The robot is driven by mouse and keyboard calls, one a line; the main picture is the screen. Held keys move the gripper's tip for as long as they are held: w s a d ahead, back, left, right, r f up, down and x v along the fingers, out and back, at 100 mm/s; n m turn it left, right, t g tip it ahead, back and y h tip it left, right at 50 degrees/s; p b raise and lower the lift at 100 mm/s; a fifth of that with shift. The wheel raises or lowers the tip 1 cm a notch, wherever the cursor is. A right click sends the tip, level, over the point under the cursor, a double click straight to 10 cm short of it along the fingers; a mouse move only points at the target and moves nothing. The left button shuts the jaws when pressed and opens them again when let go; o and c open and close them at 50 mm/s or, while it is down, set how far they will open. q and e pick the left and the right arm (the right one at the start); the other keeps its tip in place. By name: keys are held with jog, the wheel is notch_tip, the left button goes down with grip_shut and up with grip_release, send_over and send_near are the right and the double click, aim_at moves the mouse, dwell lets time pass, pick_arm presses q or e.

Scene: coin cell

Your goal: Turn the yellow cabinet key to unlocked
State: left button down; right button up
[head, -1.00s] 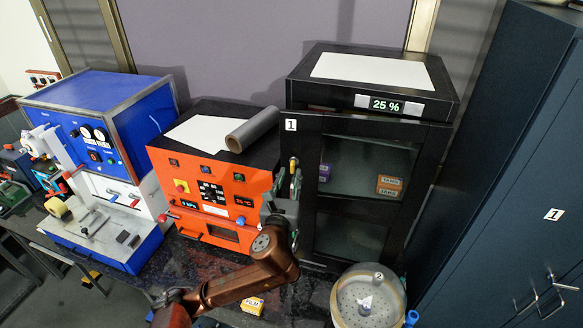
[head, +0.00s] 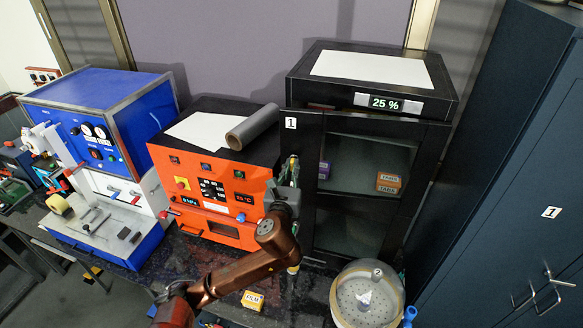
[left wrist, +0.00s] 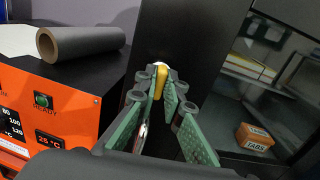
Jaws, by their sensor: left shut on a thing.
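The black cabinet marked 1 (head: 305,190) stands right of centre with a glass door (head: 365,165). The yellow key (left wrist: 160,82) sits at the edge of its black front in the left wrist view. My left gripper (head: 291,172) is in front of the cabinet's left edge. In the left wrist view its green-padded fingers (left wrist: 162,84) are shut on the yellow key, one fingertip on each side. The key is mostly hidden by the fingers, and its turn angle cannot be told. My right gripper does not show.
The orange machine (head: 165,160) stands close left of my gripper, with a grey roll (head: 252,128) on top. A round lidded container (head: 350,300) stands at front right. A yellow film box (head: 252,300) lies at the front.

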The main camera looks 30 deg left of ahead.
pick_arm(q)
jog(key=shift+n, duration=0.4)
jog(key=n, duration=0.3)
jog(key=shift+a+n, duration=0.1)
jog(key=shift+n, duration=0.3)
jog(key=n, duration=0.4)
jog(key=shift+f, duration=0.1)
jog(key=n, duration=0.5)
jog(key=shift+f+n, duration=0.1)
jog(key=shift+n, duration=1.8)
jog(key=c, duration=2)
grip_release()
jog(key=shift+a, duration=0.1)
jog(key=shift+c, duration=0.2)
